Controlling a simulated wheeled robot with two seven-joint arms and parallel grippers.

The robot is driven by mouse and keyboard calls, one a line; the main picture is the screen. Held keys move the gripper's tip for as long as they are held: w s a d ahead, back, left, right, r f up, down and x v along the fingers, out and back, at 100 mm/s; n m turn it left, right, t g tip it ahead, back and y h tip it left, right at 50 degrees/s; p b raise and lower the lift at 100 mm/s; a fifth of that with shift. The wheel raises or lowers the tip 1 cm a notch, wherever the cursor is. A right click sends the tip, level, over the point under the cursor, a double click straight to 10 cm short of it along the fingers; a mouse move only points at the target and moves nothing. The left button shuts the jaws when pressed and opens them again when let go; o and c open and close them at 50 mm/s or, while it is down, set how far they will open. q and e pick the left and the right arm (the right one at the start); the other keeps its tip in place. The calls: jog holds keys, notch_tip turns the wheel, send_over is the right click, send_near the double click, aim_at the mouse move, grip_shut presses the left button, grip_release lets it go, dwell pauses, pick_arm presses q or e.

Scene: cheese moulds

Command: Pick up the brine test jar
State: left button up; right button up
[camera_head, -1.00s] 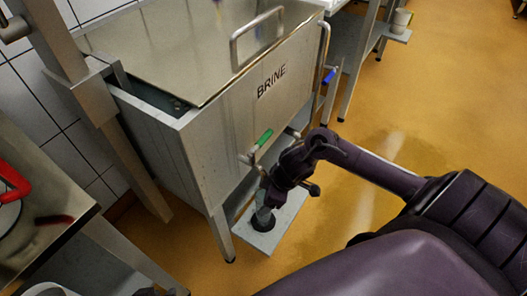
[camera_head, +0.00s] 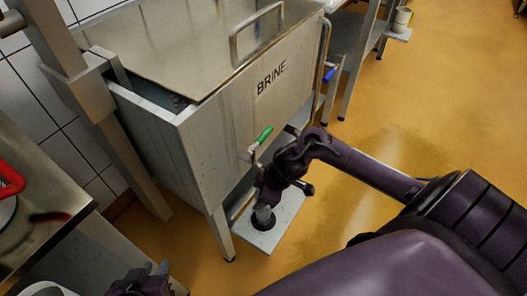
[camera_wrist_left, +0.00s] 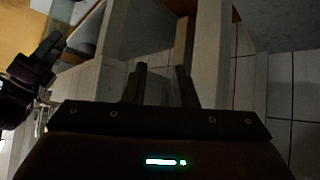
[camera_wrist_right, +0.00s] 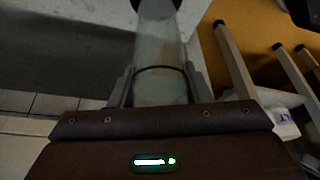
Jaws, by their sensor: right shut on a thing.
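The brine test jar (camera_head: 264,214) is a clear, cloudy cylinder on the low grey shelf below the brine vat, with a dark round base or ring at its foot. My right gripper (camera_head: 266,202) is shut around its upper part from above. In the right wrist view the jar (camera_wrist_right: 160,60) runs between the fingers, with a thin dark band around it. I cannot tell whether its foot is clear of the shelf. My left gripper (camera_head: 150,275) is at the lower left of the head view; the left wrist view shows its fingers (camera_wrist_left: 161,80) apart and empty.
The vat (camera_head: 225,130) marked BRINE, with a green-handled tap (camera_head: 264,136), stands right behind the jar. The shelf (camera_head: 275,232) is narrow. A steel table (camera_head: 40,225) is at the left. The yellow floor (camera_head: 440,110) at the right is clear.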

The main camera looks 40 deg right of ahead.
grip_shut()
